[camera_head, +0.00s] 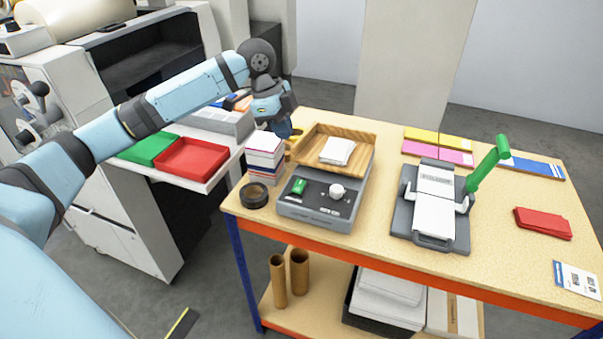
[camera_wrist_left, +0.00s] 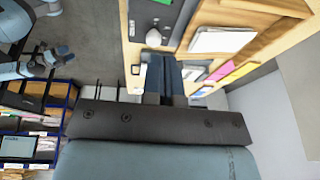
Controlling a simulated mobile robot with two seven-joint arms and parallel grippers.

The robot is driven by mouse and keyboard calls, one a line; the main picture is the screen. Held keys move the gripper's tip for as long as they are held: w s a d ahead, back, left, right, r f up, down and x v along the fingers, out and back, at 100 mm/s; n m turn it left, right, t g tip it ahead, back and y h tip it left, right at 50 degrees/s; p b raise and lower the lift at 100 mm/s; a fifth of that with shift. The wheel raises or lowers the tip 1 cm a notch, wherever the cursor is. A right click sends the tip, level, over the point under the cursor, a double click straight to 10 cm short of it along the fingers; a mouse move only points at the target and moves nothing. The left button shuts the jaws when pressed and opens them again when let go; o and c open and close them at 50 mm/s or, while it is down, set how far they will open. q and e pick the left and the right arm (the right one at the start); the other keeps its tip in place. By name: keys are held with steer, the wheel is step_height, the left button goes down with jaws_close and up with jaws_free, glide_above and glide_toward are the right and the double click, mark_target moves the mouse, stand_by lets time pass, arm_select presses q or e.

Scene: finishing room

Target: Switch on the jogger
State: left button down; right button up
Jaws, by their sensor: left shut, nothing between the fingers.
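The jogger (camera_head: 318,218) is a grey box at the left end of the table, with a tilted wooden tray (camera_head: 362,158) behind its control panel. A green switch (camera_head: 299,186) and a white knob (camera_head: 337,191) sit on the panel. I cannot tell the switch's position. My left gripper (camera_head: 291,133) is shut and empty, beyond the tray's far left corner, apart from the switch.
A paper stack (camera_head: 265,156) and a dark tape roll (camera_head: 254,195) stand left of the jogger. Paper (camera_head: 338,151) lies in the tray. A punch-like device with a green lever (camera_head: 489,163) stands to the right. Red (camera_head: 193,156) and green trays lie on the left machine.

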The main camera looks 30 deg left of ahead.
arm_select(q)
steer(key=shift+f, duration=0.1)
glide_toward(302, 183)
steer(key=x, duration=0.5)
steer(key=shift+d+f+p, duration=0.2)
steer(key=shift+d+p, duration=0.1)
steer(key=shift+p, duration=0.1)
steer(key=shift+w+f, duration=0.1)
steer(key=shift+f, duration=0.55)
